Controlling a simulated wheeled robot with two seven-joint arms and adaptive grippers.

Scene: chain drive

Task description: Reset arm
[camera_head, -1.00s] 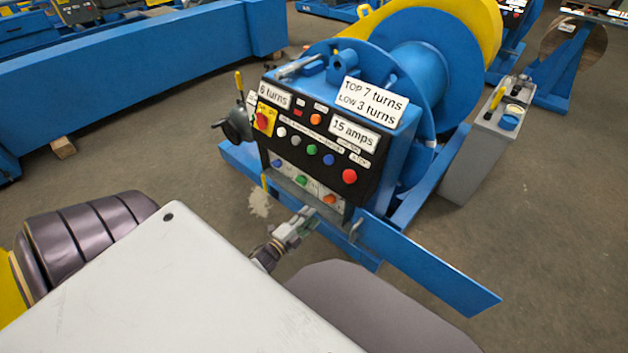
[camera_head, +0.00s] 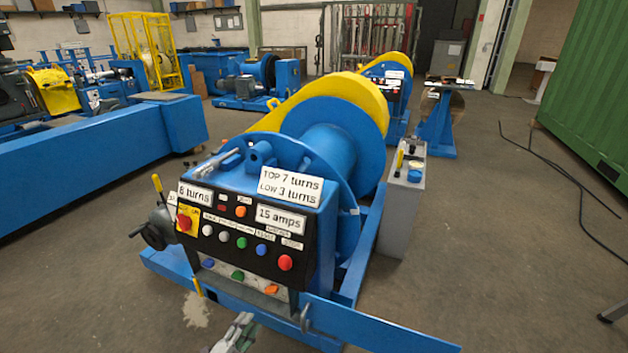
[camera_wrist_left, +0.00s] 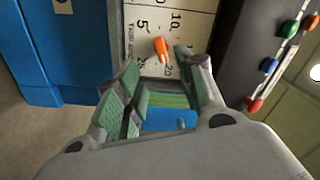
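My left gripper (camera_head: 238,335) is at the bottom of the head view, in front of the blue machine's control panel (camera_head: 240,238). In the left wrist view the same gripper (camera_wrist_left: 160,62) is open, with a gap between its green-grey fingers and nothing in it. An orange knob (camera_wrist_left: 161,50) on a white numbered dial plate (camera_wrist_left: 150,22) shows beyond the fingertips. Whether the fingers touch the plate cannot be told. The orange knob also shows low on the panel in the head view (camera_head: 272,290). My right gripper is not in view.
A blue bar (camera_head: 385,330) juts out to the right below the panel. A handwheel (camera_head: 160,228) sits at the panel's left. A grey box (camera_head: 402,215) stands right of the blue drum (camera_head: 325,150). A long blue beam (camera_head: 90,155) lies left. Floor at right is mostly open, with cables.

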